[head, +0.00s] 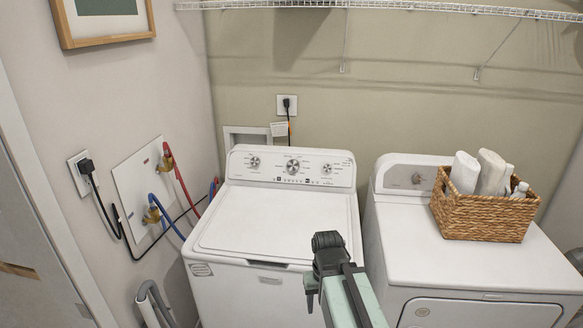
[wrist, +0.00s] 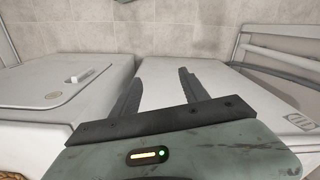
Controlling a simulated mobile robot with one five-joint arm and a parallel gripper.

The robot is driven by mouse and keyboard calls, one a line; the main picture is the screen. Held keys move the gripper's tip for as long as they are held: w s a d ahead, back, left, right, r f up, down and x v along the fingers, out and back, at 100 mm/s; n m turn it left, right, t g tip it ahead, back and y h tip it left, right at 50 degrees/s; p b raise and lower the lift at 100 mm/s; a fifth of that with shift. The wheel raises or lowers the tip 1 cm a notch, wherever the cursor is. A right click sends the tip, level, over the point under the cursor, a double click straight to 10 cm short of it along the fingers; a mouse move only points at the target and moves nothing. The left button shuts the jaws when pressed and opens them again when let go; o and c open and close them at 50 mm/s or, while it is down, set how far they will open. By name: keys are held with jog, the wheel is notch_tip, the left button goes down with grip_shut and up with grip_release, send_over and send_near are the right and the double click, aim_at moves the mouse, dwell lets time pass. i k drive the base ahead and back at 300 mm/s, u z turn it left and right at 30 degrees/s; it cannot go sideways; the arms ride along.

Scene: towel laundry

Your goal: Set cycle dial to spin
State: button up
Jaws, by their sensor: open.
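The white washer (head: 275,225) stands at the left in the head view with its lid shut. Its control panel (head: 240,176) at the back carries a large silver middle dial (head: 292,167), a left knob (head: 255,162) and a right knob (head: 326,168). Panel lettering is too small to read, so I cannot tell where the dials point. My gripper is open and empty in the wrist view (wrist: 158,85), its two dark fingers apart. In the head view, my arm's dark end is in front of the washer's right front, well short of the dials. No dial shows in the wrist view.
A narrow gap separates the machines. Red (head: 184,182) and blue (head: 165,215) hoses run along the left wall. A wire shelf (head: 400,7) hangs above.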

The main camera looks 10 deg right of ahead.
aim_at(293, 165)
jog(key=u, duration=0.9)
jog(key=i, duration=0.45)
jog(key=u, duration=0.4)
